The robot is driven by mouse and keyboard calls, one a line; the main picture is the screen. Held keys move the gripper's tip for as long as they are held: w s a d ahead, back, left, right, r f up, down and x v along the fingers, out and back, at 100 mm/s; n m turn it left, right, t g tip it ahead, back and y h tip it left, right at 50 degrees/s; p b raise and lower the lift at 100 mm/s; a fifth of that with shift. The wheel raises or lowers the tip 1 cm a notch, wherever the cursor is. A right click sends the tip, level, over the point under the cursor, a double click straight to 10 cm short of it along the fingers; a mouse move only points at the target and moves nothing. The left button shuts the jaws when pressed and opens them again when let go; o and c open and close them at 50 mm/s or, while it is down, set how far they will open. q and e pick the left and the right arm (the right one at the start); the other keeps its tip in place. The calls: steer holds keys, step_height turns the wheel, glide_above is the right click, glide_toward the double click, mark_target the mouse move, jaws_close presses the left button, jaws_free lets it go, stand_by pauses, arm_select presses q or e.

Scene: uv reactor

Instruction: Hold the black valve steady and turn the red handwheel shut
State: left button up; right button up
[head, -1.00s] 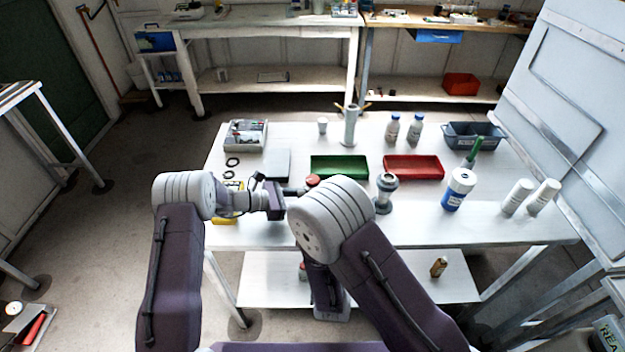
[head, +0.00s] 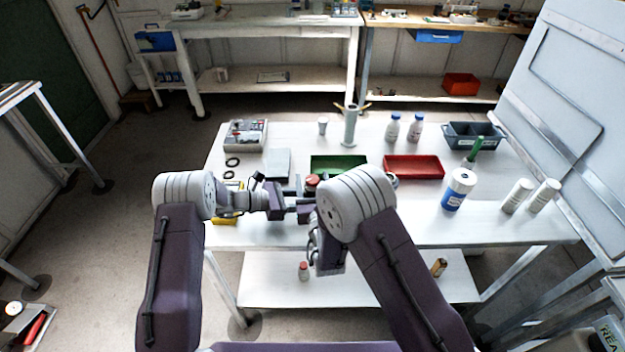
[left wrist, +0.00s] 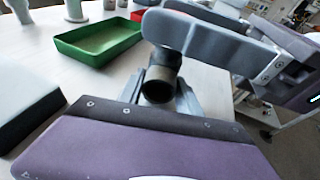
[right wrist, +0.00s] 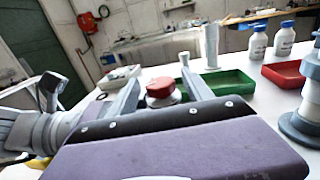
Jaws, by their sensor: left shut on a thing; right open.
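The black valve (left wrist: 160,82) shows its dark round end in the left wrist view, between the fingers of my left gripper (head: 290,190), which is shut on it. In the head view the grippers mostly hide the valve. The red handwheel (head: 311,180) sits at the valve's right side. It also shows in the right wrist view (right wrist: 162,90), between the spread fingers of my open right gripper (head: 307,203). I cannot tell whether those fingers touch it.
Green tray (head: 338,162) and red tray (head: 414,167) lie behind the valve. A grey flanged fitting (head: 392,180) is mostly hidden by my right arm. A blue-labelled bottle (head: 458,190) and white bottles stand to the right. The front right tabletop is clear.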

steer(key=shift+w, duration=0.3)
steer(key=shift+c, duration=0.3)
jaws_close()
steer(key=shift+m+h, duration=0.8)
steer(key=shift+h, duration=0.5)
steer(key=shift+o, duration=0.3)
jaws_free()
steer(key=shift+s, duration=0.1)
